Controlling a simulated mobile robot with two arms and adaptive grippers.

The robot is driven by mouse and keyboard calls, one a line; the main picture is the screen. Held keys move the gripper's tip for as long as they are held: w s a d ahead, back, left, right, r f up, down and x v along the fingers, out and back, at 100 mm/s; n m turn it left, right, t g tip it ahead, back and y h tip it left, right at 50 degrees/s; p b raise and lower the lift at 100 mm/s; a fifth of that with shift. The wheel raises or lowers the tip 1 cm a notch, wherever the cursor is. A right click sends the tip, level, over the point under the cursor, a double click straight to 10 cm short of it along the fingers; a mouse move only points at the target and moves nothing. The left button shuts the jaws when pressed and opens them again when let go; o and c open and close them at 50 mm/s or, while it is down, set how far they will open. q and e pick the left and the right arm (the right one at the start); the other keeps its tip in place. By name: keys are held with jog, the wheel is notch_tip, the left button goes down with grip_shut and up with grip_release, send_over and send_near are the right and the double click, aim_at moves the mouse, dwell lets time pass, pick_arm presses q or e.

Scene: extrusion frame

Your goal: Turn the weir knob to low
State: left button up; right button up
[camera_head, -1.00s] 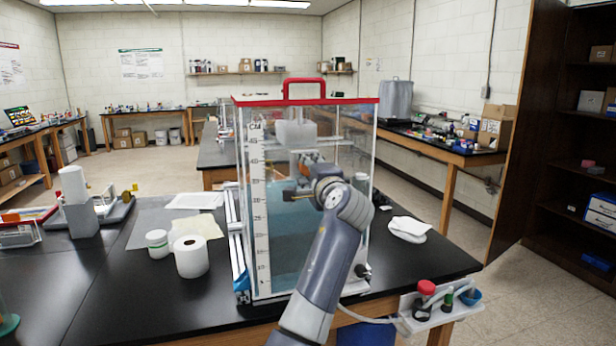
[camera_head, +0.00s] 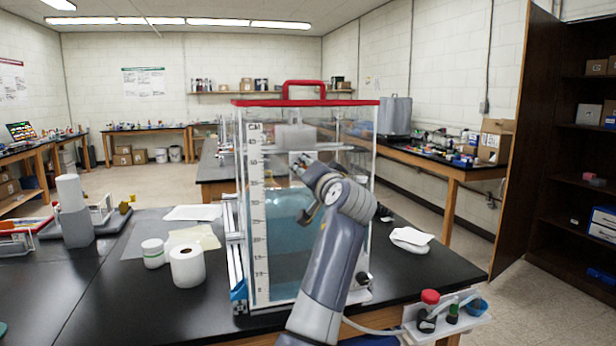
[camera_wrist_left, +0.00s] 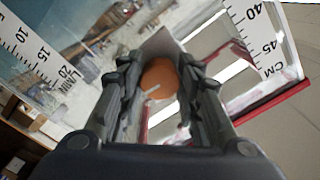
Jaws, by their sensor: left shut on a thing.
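The weir knob (camera_wrist_left: 158,78) is an orange-brown disc with a short pale pointer line, seen between my fingers in the left wrist view. My left gripper (camera_wrist_left: 160,80) is shut on it, one finger on each side. In the head view my left gripper (camera_head: 300,163) is at the upper part of the clear tank (camera_head: 290,235), below a pale block (camera_head: 295,136). The knob is hidden there by my gripper and wrist. I cannot read any low or high mark near the knob. My right gripper is not in view.
The tank has a red lid with a handle (camera_head: 304,87), a centimetre scale (camera_head: 258,215) and blue water. A paper roll (camera_head: 187,266) and white jar (camera_head: 153,253) stand left of it. A crumpled cloth (camera_head: 411,237) lies to the right. A bottle rack (camera_head: 445,325) hangs at the front right edge.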

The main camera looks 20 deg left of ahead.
pick_arm(q)
jog(key=shift+r+n, duration=0.35)
jog(key=shift+n, duration=0.35)
jog(key=o, duration=0.8)
jog(key=shift+o, duration=1.1)
jog(key=shift+w+f, duration=0.1)
jog(key=shift+f, duration=0.15)
